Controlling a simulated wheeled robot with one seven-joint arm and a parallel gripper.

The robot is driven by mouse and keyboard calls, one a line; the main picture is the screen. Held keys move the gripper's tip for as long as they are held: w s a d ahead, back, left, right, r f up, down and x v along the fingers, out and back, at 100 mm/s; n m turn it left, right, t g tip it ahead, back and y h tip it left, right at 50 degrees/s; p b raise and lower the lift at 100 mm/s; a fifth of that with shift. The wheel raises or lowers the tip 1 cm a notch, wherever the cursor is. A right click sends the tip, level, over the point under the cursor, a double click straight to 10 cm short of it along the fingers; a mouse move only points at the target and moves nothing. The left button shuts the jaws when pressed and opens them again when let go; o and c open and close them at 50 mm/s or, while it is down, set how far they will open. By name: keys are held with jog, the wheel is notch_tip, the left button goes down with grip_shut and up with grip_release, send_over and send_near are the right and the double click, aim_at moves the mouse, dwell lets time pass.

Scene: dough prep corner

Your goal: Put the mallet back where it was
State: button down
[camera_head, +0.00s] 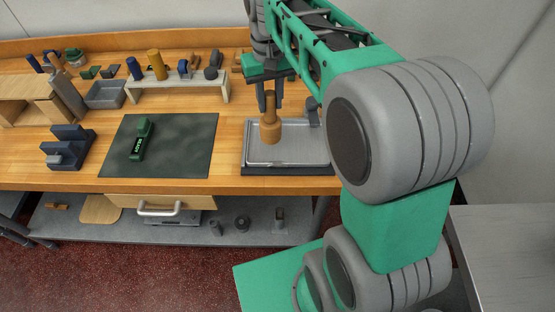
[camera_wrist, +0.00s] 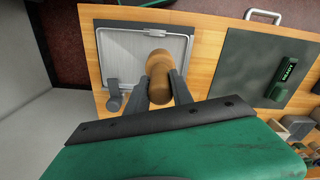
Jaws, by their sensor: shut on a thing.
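The wooden mallet (camera_head: 271,131) hangs upright, head down and handle up, over the metal tray (camera_head: 312,153) on the workbench. My gripper (camera_head: 269,103) is shut on its handle from above. In the wrist view the mallet (camera_wrist: 158,63) sits between my two fingers (camera_wrist: 160,93), with the tray (camera_wrist: 115,48) beyond it. I cannot tell whether the mallet's head touches the tray floor. My arm hides part of the bench to the right of the tray.
A dark mat (camera_head: 190,145) with a green labelled object (camera_head: 142,140) lies left of the tray. A pale rack (camera_head: 178,91) with several upright tools stands behind it. A grey bin (camera_head: 106,95) and a dark blue block-like item (camera_head: 67,147) are farther left. A small grey item (camera_wrist: 114,93) stands at the tray's edge.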

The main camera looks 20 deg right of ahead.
jog(key=shift+r+p, duration=0.7)
jog(key=shift+r, duration=0.65)
